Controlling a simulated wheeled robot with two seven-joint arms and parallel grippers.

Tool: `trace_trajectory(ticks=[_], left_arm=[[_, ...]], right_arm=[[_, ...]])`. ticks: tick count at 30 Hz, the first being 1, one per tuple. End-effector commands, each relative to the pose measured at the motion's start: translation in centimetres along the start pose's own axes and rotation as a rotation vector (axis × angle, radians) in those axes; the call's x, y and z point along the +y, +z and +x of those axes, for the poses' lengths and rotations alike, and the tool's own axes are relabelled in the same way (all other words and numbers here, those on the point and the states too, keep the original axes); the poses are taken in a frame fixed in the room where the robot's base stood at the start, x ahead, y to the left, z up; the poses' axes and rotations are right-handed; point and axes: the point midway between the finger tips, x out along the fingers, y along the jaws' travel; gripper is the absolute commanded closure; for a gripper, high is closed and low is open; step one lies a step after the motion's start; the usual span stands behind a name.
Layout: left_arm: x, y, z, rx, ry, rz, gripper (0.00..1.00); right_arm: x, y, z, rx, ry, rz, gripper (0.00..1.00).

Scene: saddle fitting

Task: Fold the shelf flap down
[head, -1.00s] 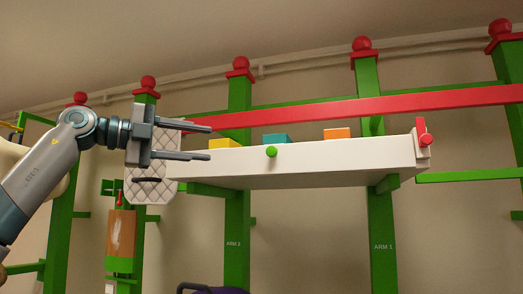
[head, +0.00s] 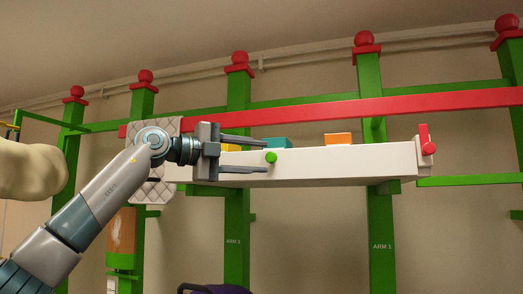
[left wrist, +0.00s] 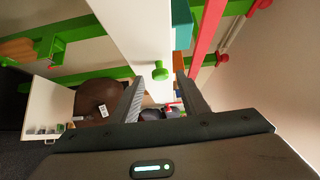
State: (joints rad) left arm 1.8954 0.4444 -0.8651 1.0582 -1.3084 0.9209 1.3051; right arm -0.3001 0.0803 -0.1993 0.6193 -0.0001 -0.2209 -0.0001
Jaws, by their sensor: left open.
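The shelf flap (head: 340,165) is the long white panel along the front of the shelf, its face towards me. A round green knob (head: 271,157) stands out from it. My left gripper (head: 266,157) is open, level with the flap, its two fingers pointing right, one above and one below the knob in the head view. In the left wrist view the knob (left wrist: 160,71) is between the fingertips, just ahead of them; I see no contact. The white panel (left wrist: 132,25) runs up the picture there. A red latch-like piece (head: 424,138) is at the right end. My right gripper is out of view.
A teal block (head: 277,143), an orange block (head: 338,139) and a partly hidden yellow block (head: 231,147) sit behind the panel's top edge. Green posts (head: 380,230) and a red rail (head: 440,104) stand behind. A quilted pad (head: 150,190) hangs at left.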

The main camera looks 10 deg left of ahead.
Motion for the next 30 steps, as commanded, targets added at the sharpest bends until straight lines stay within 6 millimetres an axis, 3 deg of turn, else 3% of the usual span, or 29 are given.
trace_trajectory(ticks=[6,16,17,22,30], left_arm=[[-0.1,0.1,1.7,-0.001,0.000,-0.001,0.59],[0.0,0.1,1.9,-0.001,-0.001,-0.001,0.59],[0.0,0.1,1.9,-0.001,-0.001,-0.001,0.61],[0.0,0.1,1.9,-0.001,-0.001,-0.001,1.00],[0.2,0.0,1.9,-0.001,-0.004,0.003,1.00]], right_arm=[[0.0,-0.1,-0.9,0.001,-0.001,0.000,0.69],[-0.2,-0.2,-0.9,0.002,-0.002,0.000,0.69],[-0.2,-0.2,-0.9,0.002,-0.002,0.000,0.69],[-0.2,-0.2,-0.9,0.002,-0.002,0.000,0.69],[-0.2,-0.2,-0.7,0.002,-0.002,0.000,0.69]])
